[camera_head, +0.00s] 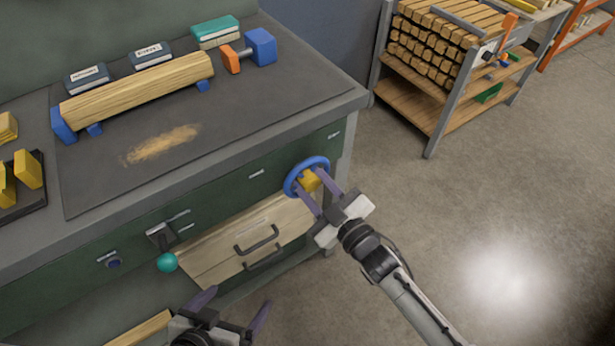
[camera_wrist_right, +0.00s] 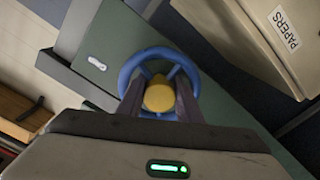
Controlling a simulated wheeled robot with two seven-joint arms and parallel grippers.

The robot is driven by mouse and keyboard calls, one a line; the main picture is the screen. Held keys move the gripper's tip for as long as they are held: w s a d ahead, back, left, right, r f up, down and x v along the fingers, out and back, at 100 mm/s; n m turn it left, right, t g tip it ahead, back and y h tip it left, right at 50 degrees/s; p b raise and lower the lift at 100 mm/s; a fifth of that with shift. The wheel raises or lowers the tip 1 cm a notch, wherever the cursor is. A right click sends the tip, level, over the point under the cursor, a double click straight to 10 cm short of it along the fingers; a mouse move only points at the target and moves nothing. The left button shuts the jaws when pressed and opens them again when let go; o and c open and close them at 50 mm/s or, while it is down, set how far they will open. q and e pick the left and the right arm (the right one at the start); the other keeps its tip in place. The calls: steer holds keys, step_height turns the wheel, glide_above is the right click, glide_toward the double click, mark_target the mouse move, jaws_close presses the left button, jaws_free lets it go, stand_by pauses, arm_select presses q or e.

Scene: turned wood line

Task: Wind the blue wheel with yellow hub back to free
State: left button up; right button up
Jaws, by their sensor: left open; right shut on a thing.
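The blue wheel (camera_head: 291,179) with its yellow hub (camera_head: 310,180) is mounted on the green front of the workbench, near its right corner. In the right wrist view the blue wheel (camera_wrist_right: 127,72) shows as a ring with spokes around the yellow hub (camera_wrist_right: 158,95). My right gripper (camera_head: 318,187) is shut on the yellow hub, one finger on each side. The fingers also show in the right wrist view (camera_wrist_right: 159,103). My left gripper (camera_head: 232,307) is open and empty, low in front of the bench and apart from the wheel.
A lever with a teal ball (camera_head: 167,262) sticks out left of the wooden drawers (camera_head: 225,240). A turned wood piece (camera_head: 140,88) lies between blue supports on the bench top (camera_head: 240,110). A wood rack (camera_head: 432,145) stands at the back right. The floor at right is clear.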

steer(key=n+b, duration=0.1)
steer(key=n, duration=0.5)
steer(key=shift+n, duration=0.4)
stand_by(0.4)
steer(key=o, duration=0.8)
steer(key=shift+d, duration=0.1)
steer(key=shift+c, duration=0.2)
steer(key=shift+r, duration=0.1)
steer(key=v, duration=1)
steer(key=shift+s, duration=0.15)
steer(key=s+d+f+m+g+h, duration=0.6)
steer(key=s+d+f+m+h, duration=0.2)
steer(key=s+d+f+m, duration=0.3)
steer(key=s+f+m, duration=0.3)
steer(key=m, duration=0.3)
steer(key=shift+s+d+m, duration=0.25)
steer(key=shift+s+m, duration=0.15)
